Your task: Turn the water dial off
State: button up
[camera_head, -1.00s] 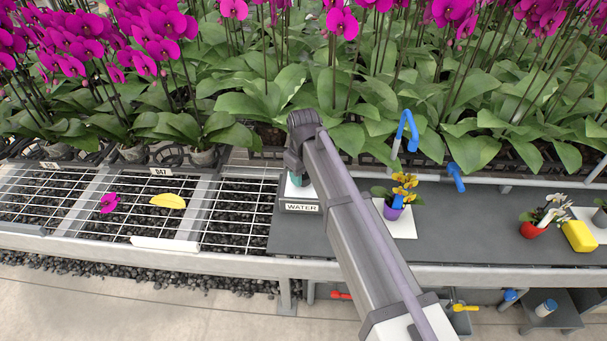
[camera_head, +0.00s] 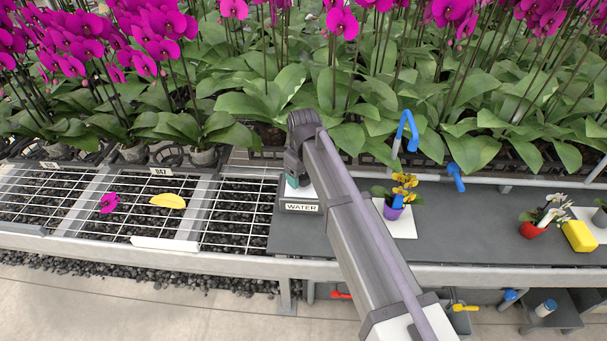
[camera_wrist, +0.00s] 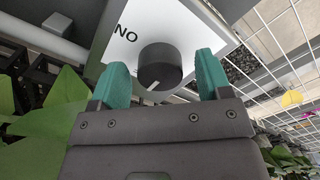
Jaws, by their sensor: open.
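The water dial (camera_wrist: 160,62) is a dark round knob on a white panel (camera_wrist: 165,18) in the wrist view. A white pointer line on it points down and to the left in that view. Upside-down lettering that reads ON stands left of the knob. My gripper (camera_wrist: 162,70) is open, with one teal finger on each side of the knob; I cannot tell whether they touch it. In the head view my gripper (camera_head: 292,181) is over the box with the WATER label (camera_head: 302,208), and my arm hides the dial.
Right of the box on the grey bench (camera_head: 465,225) are a purple pot (camera_head: 392,211) with yellow flowers, a red pot (camera_head: 533,230) and a yellow sponge (camera_head: 579,236). A wire rack (camera_head: 240,215) lies left. Dense orchids stand behind, close to my arm.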

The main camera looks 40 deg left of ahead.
aim_at(304, 176)
notch_tip(304, 176, up, 11)
jog(key=p, duration=1)
jog(key=shift+f+p, duration=0.15)
jog(key=shift+p, duration=0.2)
jog(key=s+d+m, duration=0.2)
jog(key=d+m, duration=0.5)
jog(key=d, duration=2.1)
jog(key=s+d+m, duration=0.2)
jog(key=d+m, duration=0.6)
jog(key=d, duration=2)
jog(key=shift+d+m, duration=0.3)
